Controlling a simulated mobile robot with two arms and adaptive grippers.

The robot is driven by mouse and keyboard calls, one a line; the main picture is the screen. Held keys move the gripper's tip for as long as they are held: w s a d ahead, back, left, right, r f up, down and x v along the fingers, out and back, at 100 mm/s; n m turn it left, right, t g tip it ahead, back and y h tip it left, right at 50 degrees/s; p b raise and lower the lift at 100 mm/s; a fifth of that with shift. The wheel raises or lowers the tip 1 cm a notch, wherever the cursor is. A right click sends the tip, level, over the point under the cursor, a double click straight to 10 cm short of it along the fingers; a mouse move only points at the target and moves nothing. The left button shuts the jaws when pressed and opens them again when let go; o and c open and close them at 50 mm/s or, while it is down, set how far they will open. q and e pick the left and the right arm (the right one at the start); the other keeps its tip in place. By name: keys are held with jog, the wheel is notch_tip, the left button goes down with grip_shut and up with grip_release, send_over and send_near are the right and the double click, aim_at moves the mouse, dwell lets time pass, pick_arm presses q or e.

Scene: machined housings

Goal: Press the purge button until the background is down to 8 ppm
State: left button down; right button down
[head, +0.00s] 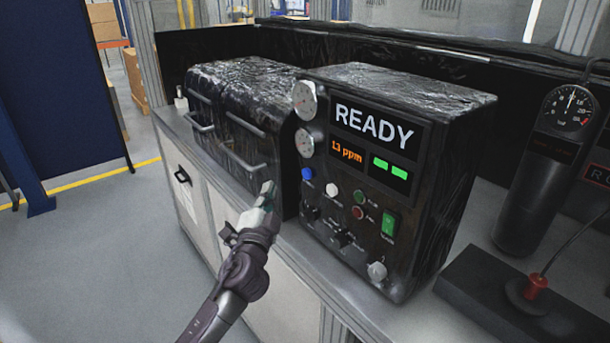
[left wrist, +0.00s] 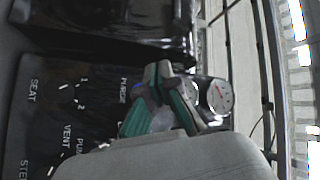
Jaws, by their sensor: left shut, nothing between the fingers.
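The black control panel (head: 345,225) faces me on the front of a dark cabinet. A blue button (head: 307,173) and a white button (head: 332,190) sit below the gauges. In the left wrist view a PURGE label (left wrist: 124,88) stands beside the gripper, near a partly hidden blue spot. My left gripper (head: 267,190) is shut and empty, left of the blue button and apparently apart from it. Its closed fingers (left wrist: 164,78) also show in the left wrist view. My right gripper is out of view.
A dark chamber with handles (head: 240,115) stands left of the panel on a pale bench (head: 290,240). Two round gauges (head: 304,99) are at the panel's upper left. A green-lit switch (head: 389,222) and knobs sit lower. A dark cylinder with a dial (head: 540,165) stands right.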

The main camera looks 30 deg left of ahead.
aim_at(307, 174)
pick_arm(q)
jog(key=w+d+b, duration=0.1)
jog(key=w+d, duration=0.1)
jog(key=w, duration=0.4)
jog(key=shift+w+d, duration=0.3)
jog(key=shift+d, duration=0.05)
dwell(1.1)
jog(key=shift+w, duration=0.1)
jog(key=shift+w+d+b, duration=0.15)
jog(key=shift+w+b, duration=0.1)
jog(key=shift+b, duration=0.05)
jog(key=shift+w+d, duration=0.15)
jog(key=shift+w, duration=0.2)
dwell(0.7)
jog(key=shift+s, duration=0.1)
jog(key=shift+s+a, duration=0.3)
jog(key=shift+s, duration=0.35)
